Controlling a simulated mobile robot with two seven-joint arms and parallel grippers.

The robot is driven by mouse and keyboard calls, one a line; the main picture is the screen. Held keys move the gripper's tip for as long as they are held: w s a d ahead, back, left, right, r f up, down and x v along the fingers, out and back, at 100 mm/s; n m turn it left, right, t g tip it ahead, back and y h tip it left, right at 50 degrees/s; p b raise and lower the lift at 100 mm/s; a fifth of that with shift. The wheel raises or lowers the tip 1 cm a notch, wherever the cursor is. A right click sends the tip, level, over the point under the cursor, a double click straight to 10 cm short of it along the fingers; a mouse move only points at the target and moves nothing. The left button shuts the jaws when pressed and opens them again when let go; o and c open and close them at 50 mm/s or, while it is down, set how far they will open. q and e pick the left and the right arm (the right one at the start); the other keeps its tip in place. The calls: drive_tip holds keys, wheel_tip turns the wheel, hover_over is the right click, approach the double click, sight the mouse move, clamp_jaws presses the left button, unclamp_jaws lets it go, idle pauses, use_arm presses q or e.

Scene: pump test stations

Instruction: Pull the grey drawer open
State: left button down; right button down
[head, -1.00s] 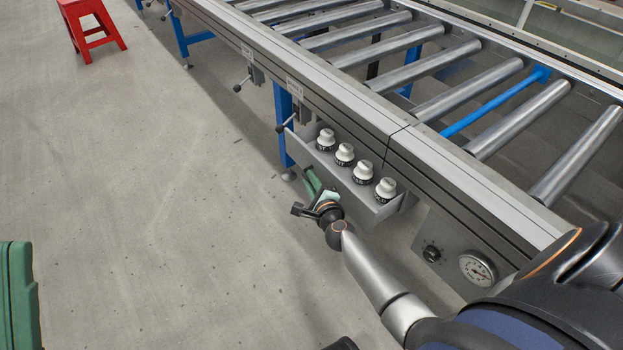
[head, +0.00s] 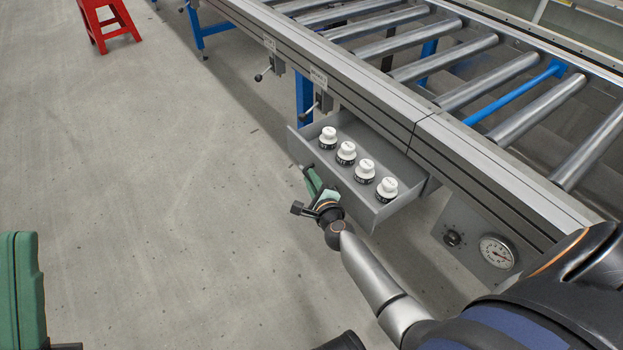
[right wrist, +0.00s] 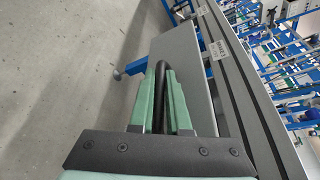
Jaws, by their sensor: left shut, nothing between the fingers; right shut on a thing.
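The grey drawer (head: 361,210) is pulled part way out from under the roller conveyor. In the right wrist view the drawer's grey front (right wrist: 183,62) is beside my fingers. My right gripper (head: 310,178) is at the drawer's front. Its green fingers (right wrist: 160,88) are shut on the dark bar handle (right wrist: 160,82), which they partly hide. My left gripper (head: 22,285) is at the lower left edge of the head view, shut and empty, well away from the drawer.
The roller conveyor (head: 437,128) runs across above the drawer. A blue leg (head: 304,97) and lever handles (head: 309,112) are near the drawer's far end. A panel with a gauge (head: 497,252) is at right. A red stool (head: 109,22) stands far off. The floor at left is clear.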

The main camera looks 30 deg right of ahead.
drive_tip(key=c, duration=0.9)
unclamp_jaws()
drive_tip(key=shift+s, duration=0.1)
drive_tip(key=p+v, duration=0.2)
drive_tip(key=v, duration=0.5)
drive_tip(key=shift+s+r, duration=0.1)
drive_tip(key=shift+s, duration=0.05)
